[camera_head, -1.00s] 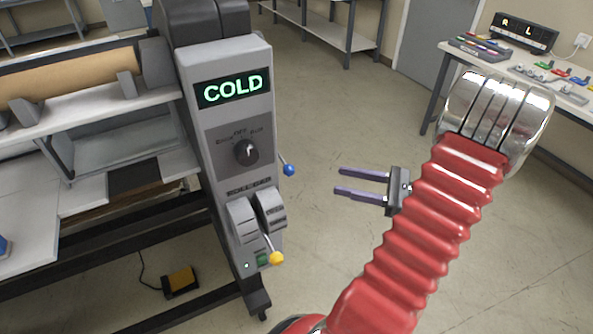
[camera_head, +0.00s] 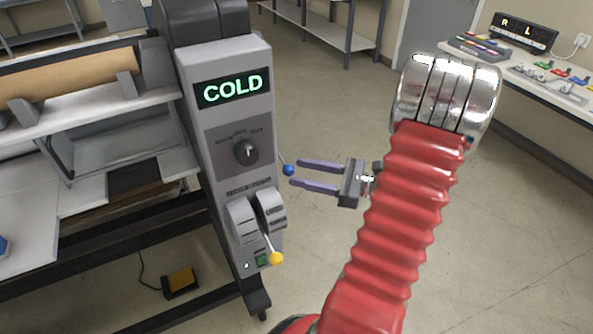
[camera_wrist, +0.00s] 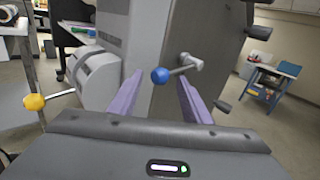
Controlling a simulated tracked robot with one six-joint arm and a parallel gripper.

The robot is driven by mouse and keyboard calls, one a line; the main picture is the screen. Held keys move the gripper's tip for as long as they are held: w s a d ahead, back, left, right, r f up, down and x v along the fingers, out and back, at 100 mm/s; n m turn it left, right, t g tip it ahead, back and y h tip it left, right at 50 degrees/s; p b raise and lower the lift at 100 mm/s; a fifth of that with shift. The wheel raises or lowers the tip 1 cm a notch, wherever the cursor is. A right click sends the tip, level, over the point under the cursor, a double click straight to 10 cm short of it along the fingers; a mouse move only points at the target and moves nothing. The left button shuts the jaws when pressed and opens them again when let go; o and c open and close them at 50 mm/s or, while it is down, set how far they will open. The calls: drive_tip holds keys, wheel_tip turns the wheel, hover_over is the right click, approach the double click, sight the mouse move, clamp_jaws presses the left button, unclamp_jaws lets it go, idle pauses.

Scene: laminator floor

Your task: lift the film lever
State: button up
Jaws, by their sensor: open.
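The laminator's grey end column (camera_head: 228,130) carries two levers, and I cannot tell from any label which is the film lever. One lever has a blue ball knob (camera_head: 288,170) and sticks out from the column's side; the knob also shows in the wrist view (camera_wrist: 160,76). The other has a yellow ball knob (camera_head: 276,258) low on the front, seen at left in the wrist view (camera_wrist: 34,102). My gripper (camera_head: 295,173) is open, its purple fingers pointing at the blue knob. In the wrist view the knob appears between the fingers; contact cannot be told.
A display reading COLD (camera_head: 232,88) and a black dial (camera_head: 246,152) are on the column's face. A yellow foot pedal (camera_head: 180,281) lies on the floor under the machine. A side table (camera_head: 545,82) stands at back right. The floor right of the column is open.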

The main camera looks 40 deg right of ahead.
drive_tip(key=shift+x, duration=1.3)
clamp_jaws()
drive_tip(key=shift+s, duration=0.1)
